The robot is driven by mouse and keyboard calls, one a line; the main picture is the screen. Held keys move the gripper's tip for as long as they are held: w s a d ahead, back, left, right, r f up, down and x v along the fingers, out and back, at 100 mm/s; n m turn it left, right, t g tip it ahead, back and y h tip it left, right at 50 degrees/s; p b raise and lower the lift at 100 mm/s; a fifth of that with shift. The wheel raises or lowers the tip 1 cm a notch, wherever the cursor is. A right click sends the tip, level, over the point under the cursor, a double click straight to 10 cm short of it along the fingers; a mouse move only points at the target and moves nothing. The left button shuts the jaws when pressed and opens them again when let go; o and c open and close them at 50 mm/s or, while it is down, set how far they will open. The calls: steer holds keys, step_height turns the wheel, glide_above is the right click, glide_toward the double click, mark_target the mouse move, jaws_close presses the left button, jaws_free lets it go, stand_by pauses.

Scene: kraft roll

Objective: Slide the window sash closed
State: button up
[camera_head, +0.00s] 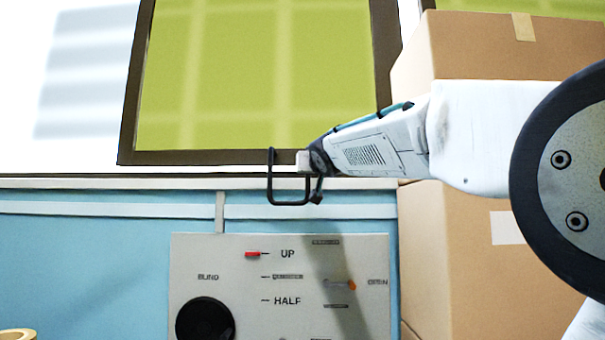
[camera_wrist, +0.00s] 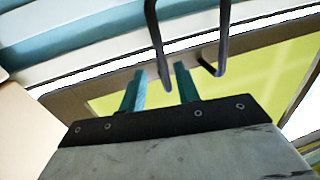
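The window sash (camera_head: 255,75) has a dark brown frame and yellow-green panes. It stands right of a bright white area in the head view, and part of it shows in the wrist view (camera_wrist: 275,75). A black U-shaped handle (camera_head: 288,204) is at the sash's lower edge; it also shows in the wrist view (camera_wrist: 222,35). My gripper (camera_head: 317,192) is at the handle's right side. In the wrist view its two teal fingers (camera_wrist: 160,72) are apart, with one handle leg appearing between their tips. I cannot tell whether they touch it.
Cardboard boxes (camera_head: 450,265) are stacked at the right, behind my arm. A grey control panel (camera_head: 230,255) with a red lever, a black knob and labels is below the sill (camera_head: 100,183). A tan roll (camera_head: 17,335) shows at the bottom left.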

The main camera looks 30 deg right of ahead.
steer(key=x, duration=0.8)
steer(key=shift+r, duration=0.35)
jaws_close()
stand_by(1.0)
